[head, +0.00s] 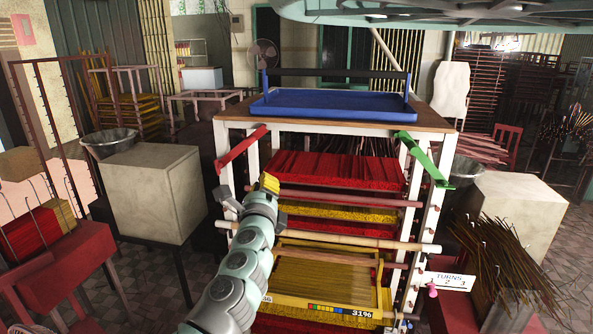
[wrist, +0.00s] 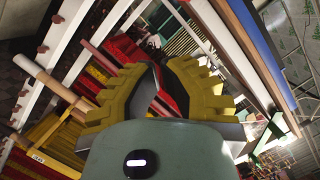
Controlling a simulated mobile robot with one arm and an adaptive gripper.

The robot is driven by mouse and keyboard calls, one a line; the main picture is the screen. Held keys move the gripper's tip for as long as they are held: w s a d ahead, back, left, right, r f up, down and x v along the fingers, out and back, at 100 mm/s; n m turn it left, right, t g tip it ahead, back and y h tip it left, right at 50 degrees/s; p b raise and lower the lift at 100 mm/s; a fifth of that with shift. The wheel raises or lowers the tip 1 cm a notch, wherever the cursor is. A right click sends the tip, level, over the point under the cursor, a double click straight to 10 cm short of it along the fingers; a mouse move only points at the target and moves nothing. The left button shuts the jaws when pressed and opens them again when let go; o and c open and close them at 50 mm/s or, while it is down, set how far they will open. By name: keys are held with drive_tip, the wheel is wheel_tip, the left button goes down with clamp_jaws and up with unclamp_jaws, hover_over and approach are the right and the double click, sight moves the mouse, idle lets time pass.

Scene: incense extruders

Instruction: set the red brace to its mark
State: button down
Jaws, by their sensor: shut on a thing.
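The red brace (head: 241,148) slants down and to the left from the top of the rack's left white post in the head view. My gripper (head: 249,189) is just below it, at the rack's left front. The matching green brace (head: 425,155) slants down and to the right from the right post. I cannot make out the red brace's mark.
A blue tray (head: 335,107) stands on the rack's wooden top. A bamboo pole (head: 340,235) and red rods cross the rack's front. A beige block (head: 153,190) stands close on the left. Incense sticks (head: 500,262) and a turns sign (head: 449,281) are on the right.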

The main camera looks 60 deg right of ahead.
sight(237, 151)
wheel_tip(237, 151, down, 3)
drive_tip(key=w+a+m+g+h+b, duration=0.1)
drive_tip(key=w+a+m+h+b, duration=0.1)
drive_tip(key=m+b, duration=0.35)
drive_tip(key=w+d+r+p, duration=0.2)
drive_tip(key=w+d+r, duration=0.3)
drive_tip(key=d, duration=0.3)
drive_tip(key=shift+w+r+m, duration=0.35)
drive_tip(key=shift+w, duration=0.55)
drive_tip(key=shift+r, duration=0.1)
